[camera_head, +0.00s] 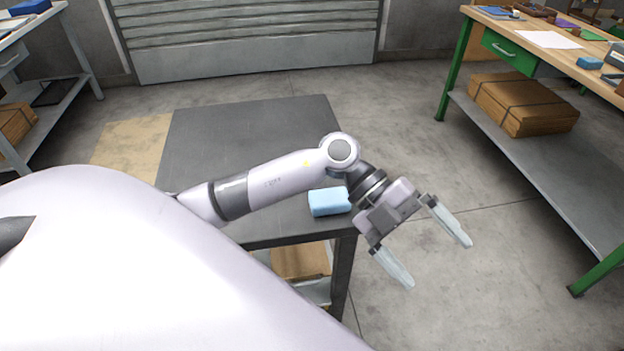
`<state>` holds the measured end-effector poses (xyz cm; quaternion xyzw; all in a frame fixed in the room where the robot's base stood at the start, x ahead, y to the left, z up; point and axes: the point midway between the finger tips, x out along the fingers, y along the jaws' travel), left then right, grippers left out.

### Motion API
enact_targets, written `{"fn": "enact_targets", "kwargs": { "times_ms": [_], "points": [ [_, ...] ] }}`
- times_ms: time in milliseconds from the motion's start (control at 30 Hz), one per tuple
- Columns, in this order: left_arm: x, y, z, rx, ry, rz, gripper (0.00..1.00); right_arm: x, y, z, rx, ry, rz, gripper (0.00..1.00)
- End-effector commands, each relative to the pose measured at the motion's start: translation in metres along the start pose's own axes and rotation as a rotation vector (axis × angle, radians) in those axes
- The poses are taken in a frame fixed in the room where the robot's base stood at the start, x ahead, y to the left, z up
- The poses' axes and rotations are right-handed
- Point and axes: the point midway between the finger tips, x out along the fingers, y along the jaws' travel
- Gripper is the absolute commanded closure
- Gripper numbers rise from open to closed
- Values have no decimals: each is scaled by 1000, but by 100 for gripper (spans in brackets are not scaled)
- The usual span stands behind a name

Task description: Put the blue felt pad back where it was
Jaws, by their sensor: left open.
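A light blue block, which looks like the blue felt pad (329,202), lies on the dark grey table (245,125) near its front right corner. My left arm passes over the table, just behind and above the pad. My left gripper (438,263) is open and empty, to the right of the pad and past the table's right edge, over the floor. My right gripper is not in view.
Under the workbench a strapped cardboard box (522,104) sits on the grey shelf (545,160). A darker blue object (30,7) is on the bench at far left. A roller shutter (245,45) closes the back. Floor between table and workbench is clear.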

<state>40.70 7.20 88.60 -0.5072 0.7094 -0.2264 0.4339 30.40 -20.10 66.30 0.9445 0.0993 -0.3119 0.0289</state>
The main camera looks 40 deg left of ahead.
Motion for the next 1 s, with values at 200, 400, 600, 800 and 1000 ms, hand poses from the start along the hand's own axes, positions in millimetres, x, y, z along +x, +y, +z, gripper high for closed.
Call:
{"fn": "enact_targets", "kwargs": {
  "times_ms": [200, 400, 600, 800, 1000],
  "points": [
    [11, -34, -20, -134, 92, -626, 0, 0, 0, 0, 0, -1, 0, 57],
    [-23, -13, 18, -440, -94, -1090, 0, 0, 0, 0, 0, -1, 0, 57],
    [-44, 90, 64, -896, -441, -1312, 0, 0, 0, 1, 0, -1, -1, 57],
    [-34, 212, 63, -1331, -734, -1262, 0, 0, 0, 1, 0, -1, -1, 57],
    [-22, 270, 45, -1536, -841, -1170, 0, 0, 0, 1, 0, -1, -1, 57]
  ]
}}
